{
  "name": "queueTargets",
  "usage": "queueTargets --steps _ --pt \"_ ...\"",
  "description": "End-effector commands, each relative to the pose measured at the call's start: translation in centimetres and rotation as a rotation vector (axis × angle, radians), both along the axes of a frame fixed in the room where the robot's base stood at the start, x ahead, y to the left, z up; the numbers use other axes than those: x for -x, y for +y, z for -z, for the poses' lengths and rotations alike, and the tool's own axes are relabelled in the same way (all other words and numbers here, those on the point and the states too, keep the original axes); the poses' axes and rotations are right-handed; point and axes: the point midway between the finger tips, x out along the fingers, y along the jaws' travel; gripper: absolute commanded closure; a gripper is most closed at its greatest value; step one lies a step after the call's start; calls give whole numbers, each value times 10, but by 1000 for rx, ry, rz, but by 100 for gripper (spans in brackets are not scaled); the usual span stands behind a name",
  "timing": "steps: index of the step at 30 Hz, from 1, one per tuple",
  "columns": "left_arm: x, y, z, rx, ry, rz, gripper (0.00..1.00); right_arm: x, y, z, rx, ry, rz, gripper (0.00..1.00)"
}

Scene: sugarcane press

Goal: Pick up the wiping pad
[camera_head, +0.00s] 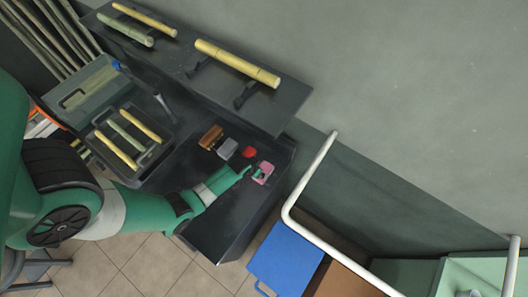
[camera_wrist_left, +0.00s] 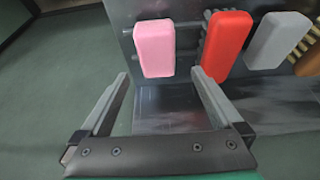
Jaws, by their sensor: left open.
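A pink block-shaped pad (camera_head: 265,170), which looks like the wiping pad, lies at the right end of a row on the dark bench. It also shows in the left wrist view (camera_wrist_left: 154,48), upper centre, just beyond my fingertips. My left gripper (camera_wrist_left: 160,76) is open, with one finger on each side of the line to the pink pad and nothing between them. In the head view my left gripper (camera_head: 250,172) is at the pad and partly covers it. My right gripper is not in view.
A red block (camera_wrist_left: 228,44), a grey block (camera_wrist_left: 277,40) and a brown brush (camera_head: 211,137) stand close beside the pink pad. A tray of cane pieces (camera_head: 152,170) sits further left. A raised shelf (camera_head: 185,60) runs behind. A blue stool (camera_head: 286,258) and white rail (camera_head: 311,176) are right.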

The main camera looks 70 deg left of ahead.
Motion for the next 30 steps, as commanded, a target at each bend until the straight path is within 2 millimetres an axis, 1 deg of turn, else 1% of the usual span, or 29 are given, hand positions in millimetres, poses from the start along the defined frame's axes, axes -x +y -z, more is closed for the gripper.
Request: queueTargets --steps 1,3,6,9,11,15,17,21,30 --pt "-4 3 20 -1 -2 -1 0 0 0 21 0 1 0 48" --pt "-7 5 30 0 -1 -1 0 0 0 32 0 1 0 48" --pt "-11 7 35 -1 -2 -1 0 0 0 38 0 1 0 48" --pt "-12 8 33 -1 -1 0 0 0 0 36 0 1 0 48" --pt "-12 8 37 -1 -1 0 0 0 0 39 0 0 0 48" --pt "-20 9 59 0 -1 0 0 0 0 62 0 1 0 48" --pt "-24 9 70 1 0 0 0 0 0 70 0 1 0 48" --pt "-30 14 81 0 -1 -1 0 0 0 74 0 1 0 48" --pt "-30 14 80 -1 -1 0 0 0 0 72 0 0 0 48"
